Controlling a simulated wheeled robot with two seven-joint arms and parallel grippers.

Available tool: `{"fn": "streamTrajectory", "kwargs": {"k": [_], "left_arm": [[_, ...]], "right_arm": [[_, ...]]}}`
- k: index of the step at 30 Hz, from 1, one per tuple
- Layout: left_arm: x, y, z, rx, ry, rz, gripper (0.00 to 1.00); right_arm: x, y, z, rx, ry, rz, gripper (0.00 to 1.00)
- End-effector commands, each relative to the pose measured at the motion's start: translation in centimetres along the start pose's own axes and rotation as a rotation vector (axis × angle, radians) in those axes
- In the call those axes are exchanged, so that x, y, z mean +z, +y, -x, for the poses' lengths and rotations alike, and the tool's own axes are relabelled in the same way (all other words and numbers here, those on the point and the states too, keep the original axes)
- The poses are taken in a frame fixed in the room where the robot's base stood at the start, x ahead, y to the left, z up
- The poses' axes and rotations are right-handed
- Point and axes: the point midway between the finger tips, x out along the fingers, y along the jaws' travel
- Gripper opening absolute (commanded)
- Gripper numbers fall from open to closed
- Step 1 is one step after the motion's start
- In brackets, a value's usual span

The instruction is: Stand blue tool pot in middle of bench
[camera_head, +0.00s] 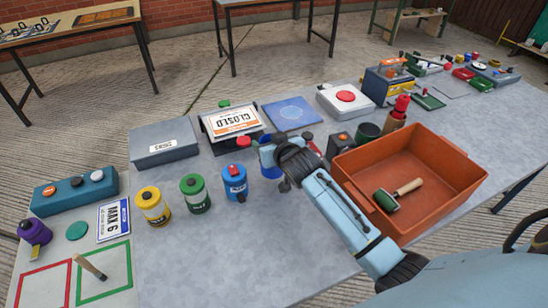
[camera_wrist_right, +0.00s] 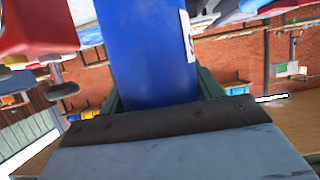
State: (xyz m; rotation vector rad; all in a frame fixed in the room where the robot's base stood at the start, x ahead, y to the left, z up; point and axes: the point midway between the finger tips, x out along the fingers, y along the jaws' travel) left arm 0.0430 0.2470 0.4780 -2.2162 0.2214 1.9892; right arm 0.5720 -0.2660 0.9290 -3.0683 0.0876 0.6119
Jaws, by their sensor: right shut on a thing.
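The blue tool pot (camera_head: 268,167) is near the middle of the bench (camera_head: 255,235) in the head view, partly hidden behind my right gripper (camera_head: 279,162). In the right wrist view, a blue cylinder (camera_wrist_right: 150,50) with a white label at its right edge fills the space between the jaws. My right gripper is shut on this blue pot. Red pieces show on both sides of the pot in the head view. Whether its base touches the bench is hidden. My left gripper is not in view.
Yellow (camera_head: 153,206), green (camera_head: 195,193) and blue (camera_head: 235,183) cans stand left of the pot. Behind are a grey box (camera_head: 164,150), sign (camera_head: 232,122) and blue mat (camera_head: 291,113). The front bench surface is clear.

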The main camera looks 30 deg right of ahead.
Motion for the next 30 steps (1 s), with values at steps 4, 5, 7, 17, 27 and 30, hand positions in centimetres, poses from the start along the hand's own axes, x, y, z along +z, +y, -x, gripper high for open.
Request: {"fn": "streamTrajectory", "kwargs": {"k": [4, 5, 7, 17, 27, 30], "left_arm": [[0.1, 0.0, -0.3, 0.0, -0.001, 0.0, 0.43], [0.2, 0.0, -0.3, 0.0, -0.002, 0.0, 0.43], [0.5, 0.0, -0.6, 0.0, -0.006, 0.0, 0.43], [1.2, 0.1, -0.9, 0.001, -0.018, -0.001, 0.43], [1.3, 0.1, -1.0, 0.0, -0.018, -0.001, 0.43], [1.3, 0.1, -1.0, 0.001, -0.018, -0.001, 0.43]], "right_arm": [[0.9, 0.0, -0.4, 0.0, 0.003, 0.001, 0.16], [1.2, 0.0, -0.5, 0.0, 0.003, 0.001, 0.16], [2.2, 0.0, -0.9, 0.0, 0.001, 0.0, 0.16], [3.8, -0.1, -1.6, -0.001, 0.004, 0.0, 0.16], [4.2, 0.0, -1.7, 0.0, 0.001, 0.0, 0.84], [4.2, 0.0, -1.7, 0.0, 0.001, 0.0, 0.86]]}}
